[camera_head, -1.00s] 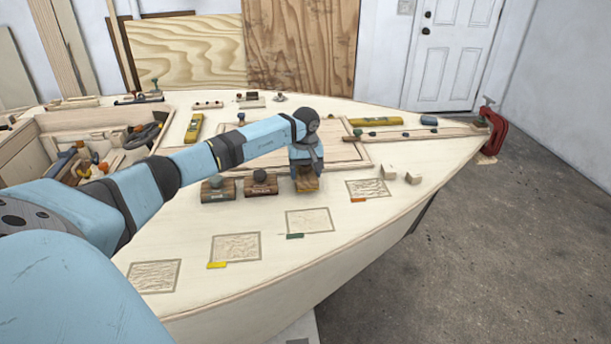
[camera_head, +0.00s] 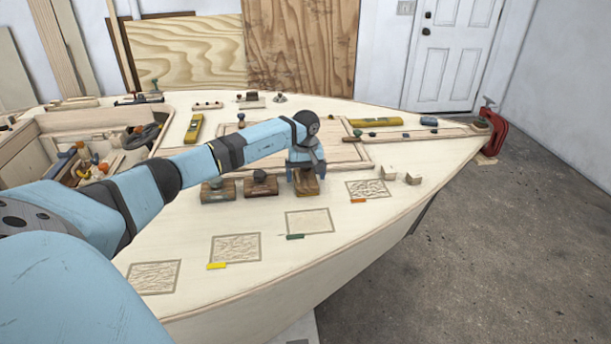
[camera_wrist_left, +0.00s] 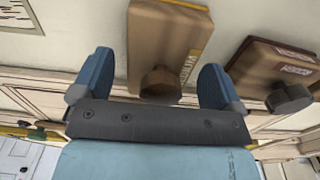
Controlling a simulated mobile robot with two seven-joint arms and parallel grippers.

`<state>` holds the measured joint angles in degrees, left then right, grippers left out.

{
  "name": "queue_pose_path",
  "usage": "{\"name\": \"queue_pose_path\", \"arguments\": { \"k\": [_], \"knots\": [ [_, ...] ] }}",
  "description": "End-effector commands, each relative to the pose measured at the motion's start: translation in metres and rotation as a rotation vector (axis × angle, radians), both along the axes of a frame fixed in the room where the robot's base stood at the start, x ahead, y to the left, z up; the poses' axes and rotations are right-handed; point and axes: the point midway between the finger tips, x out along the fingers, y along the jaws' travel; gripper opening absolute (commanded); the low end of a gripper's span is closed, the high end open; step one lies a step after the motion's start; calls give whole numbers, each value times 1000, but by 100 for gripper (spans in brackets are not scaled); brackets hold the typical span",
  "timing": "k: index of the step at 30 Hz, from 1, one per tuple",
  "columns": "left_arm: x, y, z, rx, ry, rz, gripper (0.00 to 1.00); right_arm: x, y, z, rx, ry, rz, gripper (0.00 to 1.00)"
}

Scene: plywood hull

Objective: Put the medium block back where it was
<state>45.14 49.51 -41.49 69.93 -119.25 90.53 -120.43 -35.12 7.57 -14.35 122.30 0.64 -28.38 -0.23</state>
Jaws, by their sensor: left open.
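Three wooden sanding blocks with dark round knobs stand in a row on the deck: a left block (camera_head: 218,192), a middle block (camera_head: 261,187) and a right block (camera_head: 308,187). My left gripper (camera_head: 306,172) is over the right block, fingers apart on either side of its knob. A neighbouring block (camera_wrist_left: 270,68) has a red-brown edge. My right gripper is not in view.
Framed rough patches with coloured tags line the near deck edge, such as one with a yellow tag (camera_head: 217,266). Two small pale blocks (camera_head: 412,179) stand right of the gripper. A red clamp (camera_head: 493,132) grips the bow. An open cockpit with tools is at left.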

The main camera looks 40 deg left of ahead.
Motion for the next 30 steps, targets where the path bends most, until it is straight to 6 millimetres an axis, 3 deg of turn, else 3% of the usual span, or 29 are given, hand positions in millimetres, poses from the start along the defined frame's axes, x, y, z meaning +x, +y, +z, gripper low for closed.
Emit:
{"name": "queue_pose_path", "arguments": {
  "k": [9,15,21,30],
  "knots": [
    [1,1,68,2,-3,0,92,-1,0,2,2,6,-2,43],
    [1,1,101,1,-3,0,92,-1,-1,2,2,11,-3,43],
    [0,1,114,2,-1,0,92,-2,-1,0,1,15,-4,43],
    [0,1,114,1,-1,0,92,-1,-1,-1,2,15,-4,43]
  ]
}}
